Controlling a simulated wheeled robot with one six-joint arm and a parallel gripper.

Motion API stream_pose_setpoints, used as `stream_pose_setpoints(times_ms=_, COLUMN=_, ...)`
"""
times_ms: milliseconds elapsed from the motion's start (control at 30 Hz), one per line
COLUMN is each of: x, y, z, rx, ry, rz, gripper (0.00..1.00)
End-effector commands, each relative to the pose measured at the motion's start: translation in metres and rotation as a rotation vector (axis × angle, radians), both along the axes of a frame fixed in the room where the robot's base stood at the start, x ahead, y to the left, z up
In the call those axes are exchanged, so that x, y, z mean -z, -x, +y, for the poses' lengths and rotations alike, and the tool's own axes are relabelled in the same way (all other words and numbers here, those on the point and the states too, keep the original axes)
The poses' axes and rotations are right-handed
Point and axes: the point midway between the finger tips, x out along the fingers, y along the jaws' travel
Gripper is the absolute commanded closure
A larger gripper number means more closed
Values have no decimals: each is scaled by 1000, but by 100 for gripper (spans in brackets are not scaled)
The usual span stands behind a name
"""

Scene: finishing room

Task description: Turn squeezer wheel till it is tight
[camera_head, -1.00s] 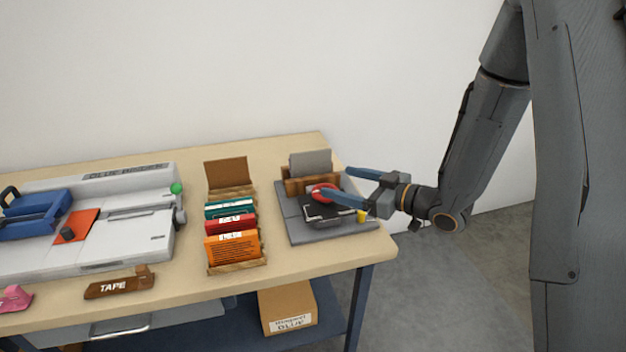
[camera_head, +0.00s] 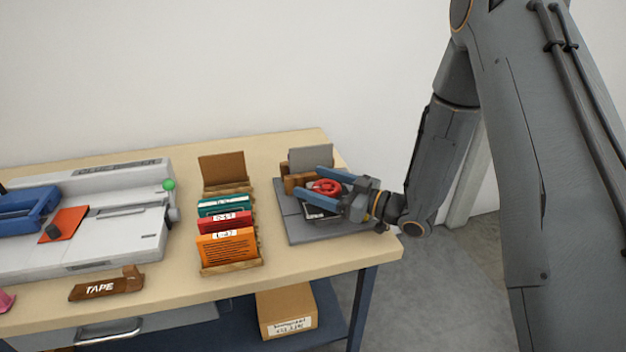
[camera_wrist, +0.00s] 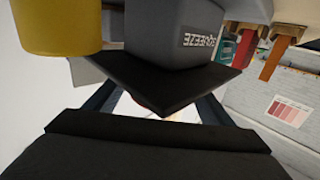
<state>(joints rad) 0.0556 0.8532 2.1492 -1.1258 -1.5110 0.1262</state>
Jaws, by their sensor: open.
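The squeezer is a grey device with a black top on a grey base plate (camera_head: 301,232), at the right end of the workbench. Its red wheel (camera_head: 326,187) sits on top in the head view. My gripper (camera_head: 308,184) is open, with its blue fingers on either side of the wheel, one behind and one in front. I cannot tell whether they touch it. In the wrist view the squeezer's grey body (camera_wrist: 170,30) with partial lettering and its black plate (camera_wrist: 165,82) hide most of the wheel. A yellow part (camera_wrist: 60,25) fills the upper left.
An upright grey panel (camera_head: 311,158) and wooden block stand behind the squeezer. A rack of orange, red and green folders (camera_head: 226,247) stands to its left. Further left are a large white machine (camera_head: 110,235) and a TAPE holder (camera_head: 105,287). Bare bench (camera_head: 280,258) lies in front.

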Motion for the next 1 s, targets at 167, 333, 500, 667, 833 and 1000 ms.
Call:
stream_pose_setpoints(times_ms=167, x=0, y=-5, z=10, rx=0, ry=0, rz=0, gripper=24)
stream_pose_setpoints(times_ms=333, x=0, y=-6, z=11, rx=1, ry=1, rz=0, gripper=24)
stream_pose_setpoints(times_ms=500, x=0, y=-6, z=10, rx=1, ry=1, rz=0, gripper=38)
stream_pose_setpoints(times_ms=667, x=0, y=-6, z=10, rx=1, ry=0, rz=0, gripper=65)
stream_pose_setpoints(times_ms=833, x=0, y=-6, z=10, rx=7, ry=0, rz=0, gripper=65)
stream_pose_setpoints(times_ms=1000, x=0, y=-7, z=10, rx=47, ry=0, rz=-1, gripper=65)
